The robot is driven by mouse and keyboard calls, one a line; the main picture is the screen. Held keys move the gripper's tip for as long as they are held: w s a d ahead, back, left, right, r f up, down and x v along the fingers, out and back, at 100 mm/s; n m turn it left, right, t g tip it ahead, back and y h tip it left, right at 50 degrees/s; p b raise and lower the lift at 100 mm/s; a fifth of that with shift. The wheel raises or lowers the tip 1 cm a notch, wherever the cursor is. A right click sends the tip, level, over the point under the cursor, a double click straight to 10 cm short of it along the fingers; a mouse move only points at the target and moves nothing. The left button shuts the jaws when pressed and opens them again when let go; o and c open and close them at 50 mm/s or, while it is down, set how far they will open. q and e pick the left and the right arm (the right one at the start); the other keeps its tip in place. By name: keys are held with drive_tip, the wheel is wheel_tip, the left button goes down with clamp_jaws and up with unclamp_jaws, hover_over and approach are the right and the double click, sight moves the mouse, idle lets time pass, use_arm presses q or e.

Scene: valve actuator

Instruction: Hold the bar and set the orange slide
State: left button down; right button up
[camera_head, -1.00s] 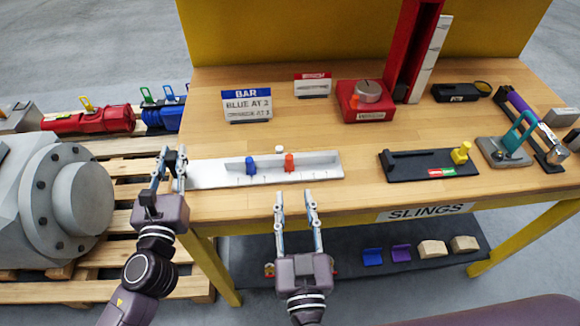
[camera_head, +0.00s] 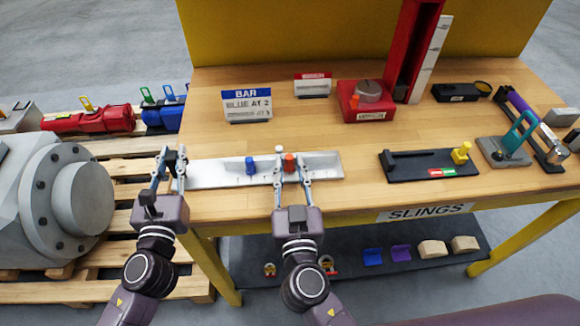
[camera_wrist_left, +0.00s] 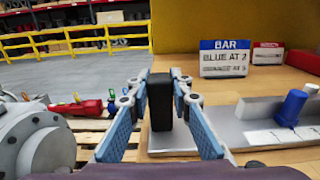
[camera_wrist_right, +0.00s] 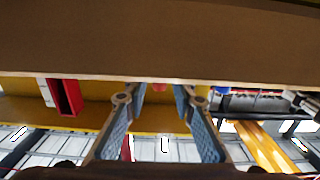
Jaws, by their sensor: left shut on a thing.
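The pale metal bar (camera_head: 215,174) lies along the table's front left, with a scale on its face. A blue slide (camera_head: 250,165) and an orange slide (camera_head: 289,162) sit on it. My left gripper (camera_head: 170,160) is shut on the black grip (camera_wrist_left: 161,102) at the bar's left end. My right gripper (camera_head: 291,165) is open, with one finger on each side of the orange slide; contact cannot be told. In the right wrist view, a small reddish patch shows between its fingertips (camera_wrist_right: 160,95). The slide's exact scale mark is hidden by the fingers.
A BAR sign (camera_head: 246,105) reads "BLUE AT 2"; its lower line is unclear. A red box with a grey dial (camera_head: 366,100) and a black fixture with a yellow knob (camera_head: 428,164) stand to the right. The wooden table's front edge runs close below the bar.

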sight(327, 176)
use_arm(q)
drive_tip(key=shift+r, duration=0.15)
use_arm(e)
clamp_jaws()
drive_tip(key=d, duration=0.8)
drive_tip(key=shift+d, duration=0.4)
use_arm(q)
drive_tip(key=shift+a, duration=0.1)
use_arm(e)
drive_tip(key=shift+o, duration=1.8)
unclamp_jaws()
drive_tip(key=shift+a, duration=0.1)
drive_tip(key=shift+s, duration=0.15)
